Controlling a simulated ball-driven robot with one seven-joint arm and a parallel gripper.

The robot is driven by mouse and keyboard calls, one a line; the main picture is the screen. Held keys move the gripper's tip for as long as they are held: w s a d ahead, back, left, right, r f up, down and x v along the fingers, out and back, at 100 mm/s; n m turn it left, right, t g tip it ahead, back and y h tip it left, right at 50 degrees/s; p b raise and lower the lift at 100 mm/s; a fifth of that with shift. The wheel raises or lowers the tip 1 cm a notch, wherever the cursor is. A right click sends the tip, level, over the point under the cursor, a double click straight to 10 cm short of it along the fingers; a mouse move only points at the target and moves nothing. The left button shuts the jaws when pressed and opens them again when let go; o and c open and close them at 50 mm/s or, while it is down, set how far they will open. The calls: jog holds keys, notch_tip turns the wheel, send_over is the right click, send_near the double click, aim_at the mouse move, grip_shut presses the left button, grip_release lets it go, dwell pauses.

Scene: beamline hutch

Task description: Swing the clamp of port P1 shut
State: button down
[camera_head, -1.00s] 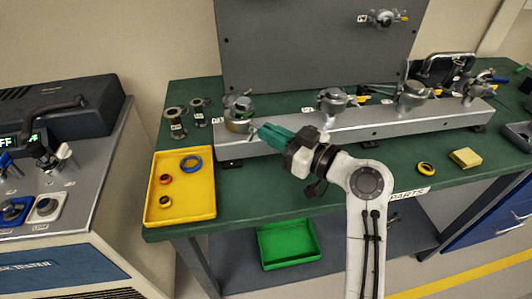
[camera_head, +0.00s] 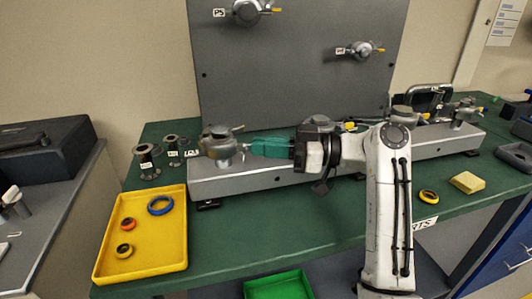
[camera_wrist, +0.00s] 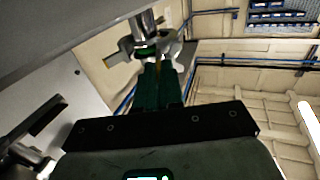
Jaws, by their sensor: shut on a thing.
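The leftmost port (camera_head: 222,148), which I take as P1, stands on the left end of the grey manifold rail (camera_head: 250,181) with a metal clamp around its top. Its label is not readable. My gripper (camera_head: 250,148), with teal fingers, comes at it level from the right, fingertips at the clamp's right side. In the wrist view the fingers (camera_wrist: 160,68) are close together and end at the metal clamp (camera_wrist: 150,45). They look shut on a part of the clamp, mostly hidden between them. I cannot tell how far the clamp is swung.
A yellow tray (camera_head: 145,262) with several rings sits front left. Flanged metal pieces (camera_head: 146,160) stand left of the rail. A grey panel (camera_head: 290,80) with clamped ports rises behind. More ports line the rail to the right. A yellow block (camera_head: 467,182) lies front right.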

dwell(0.3)
jog(key=c, duration=1.3)
grip_release()
jog(key=shift+o, duration=0.2)
jog(key=d, duration=1)
jog(key=shift+s+d, duration=0.35)
jog(key=shift+s, duration=0.05)
jog(key=shift+c, duration=0.2)
